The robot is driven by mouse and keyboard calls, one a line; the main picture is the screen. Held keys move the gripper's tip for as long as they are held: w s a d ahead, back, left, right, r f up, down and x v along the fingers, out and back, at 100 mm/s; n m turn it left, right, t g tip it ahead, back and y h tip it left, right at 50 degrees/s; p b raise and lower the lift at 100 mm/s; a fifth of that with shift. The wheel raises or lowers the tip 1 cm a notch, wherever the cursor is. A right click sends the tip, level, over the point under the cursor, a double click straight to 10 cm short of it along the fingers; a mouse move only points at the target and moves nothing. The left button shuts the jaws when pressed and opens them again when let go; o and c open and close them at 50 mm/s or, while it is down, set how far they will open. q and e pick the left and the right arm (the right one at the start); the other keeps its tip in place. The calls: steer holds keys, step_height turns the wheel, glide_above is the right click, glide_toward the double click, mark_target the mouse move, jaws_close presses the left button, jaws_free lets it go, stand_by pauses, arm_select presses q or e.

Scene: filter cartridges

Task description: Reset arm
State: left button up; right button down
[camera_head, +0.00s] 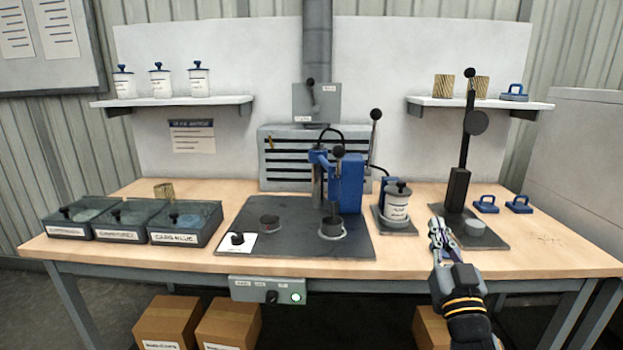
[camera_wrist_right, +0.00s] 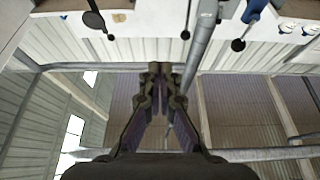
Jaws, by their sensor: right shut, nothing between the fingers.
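My right gripper (camera_head: 437,233) is in the head view, at the front right of the workbench. It stands just left of the small grey cylinder (camera_head: 475,228) on the dark plate of the black lever stand (camera_head: 458,185). Its fingers are together and hold nothing. In the right wrist view the closed fingers (camera_wrist_right: 161,75) point toward the wall and ceiling, with no object between them. My left gripper is not in view.
The wooden workbench (camera_head: 560,260) carries a blue press (camera_head: 346,185) on a dark plate, a white cartridge (camera_head: 397,205) on a small stand, lidded bins (camera_head: 185,226) at left and blue handles (camera_head: 486,204) at right. Shelves (camera_head: 175,101) hold cartridges. Cardboard boxes (camera_head: 168,322) stand underneath.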

steer(key=w+d+f+g+h, duration=0.2)
steer(key=f+g, duration=0.5)
steer(key=f, duration=2.2)
steer(key=s+d+f+g+y, duration=0.1)
steer(key=s+f+g, duration=0.25)
steer(key=f, duration=0.65)
steer(key=s+d+f+g, duration=0.15)
steer(key=s+f, duration=0.25)
steer(key=f, duration=0.6)
steer(key=s+a+f+n+g+y, duration=0.1)
steer(key=s+f+g, duration=0.3)
steer(key=s+f, duration=0.95)
steer(key=s+a+f+g, duration=0.1)
steer(key=s+f+g, duration=0.4)
steer(key=s+f, duration=0.85)
arm_select(q)
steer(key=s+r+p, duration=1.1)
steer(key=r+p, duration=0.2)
steer(key=p, duration=0.6)
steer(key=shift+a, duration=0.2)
arm_select(e)
steer(key=s+r, duration=1.4)
steer(key=r, duration=0.1)
steer(key=shift+s+r+g, duration=0.3)
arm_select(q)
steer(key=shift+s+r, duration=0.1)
arm_select(e)
steer(key=c, duration=2)
jaws_free()
steer(key=shift+c, duration=0.2)
